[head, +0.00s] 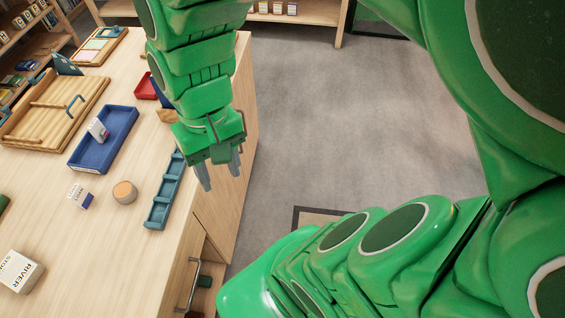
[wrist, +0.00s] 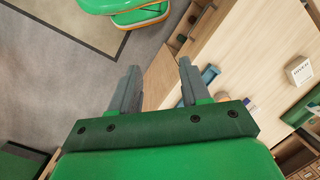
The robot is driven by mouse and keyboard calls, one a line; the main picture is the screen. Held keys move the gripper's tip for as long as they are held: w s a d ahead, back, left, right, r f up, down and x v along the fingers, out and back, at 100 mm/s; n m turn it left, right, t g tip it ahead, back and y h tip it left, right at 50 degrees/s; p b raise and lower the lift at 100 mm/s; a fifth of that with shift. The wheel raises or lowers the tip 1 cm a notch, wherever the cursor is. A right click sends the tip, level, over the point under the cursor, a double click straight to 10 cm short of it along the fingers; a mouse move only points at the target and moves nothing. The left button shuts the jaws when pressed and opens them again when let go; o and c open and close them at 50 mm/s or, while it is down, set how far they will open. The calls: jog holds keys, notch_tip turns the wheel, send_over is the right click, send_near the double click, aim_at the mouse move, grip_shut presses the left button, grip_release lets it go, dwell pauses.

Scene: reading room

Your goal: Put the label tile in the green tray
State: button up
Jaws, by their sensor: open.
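My gripper (head: 220,174) is open and empty, fingers pointing down, by the table's right edge, right of the teal compartment tray. Its fingers (wrist: 159,72) are spread apart in the wrist view. A small white-and-blue block with print (head: 80,196), possibly the label tile, lies on the table left of a round wooden piece. A white printed piece (head: 98,129) sits in the blue tray (head: 88,158). A dark green thing (head: 3,203), cut off at the left edge, may be the green tray; a dark green thing (wrist: 302,108) also shows in the wrist view.
The teal tray (head: 157,214) and round wooden piece (head: 124,192) are near the gripper. A red tray (head: 145,86) stands farther back. A wooden tray with handles (head: 55,108) is at left. A white printed box (head: 19,270) is at front left. Open floor lies right of the table.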

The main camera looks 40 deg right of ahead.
jog(key=s+d+h, duration=0.1)
jog(key=s+d, duration=0.3)
jog(key=shift+s+d+f, duration=0.15)
jog(key=shift+s+d, duration=0.1)
jog(key=shift+d, duration=0.1)
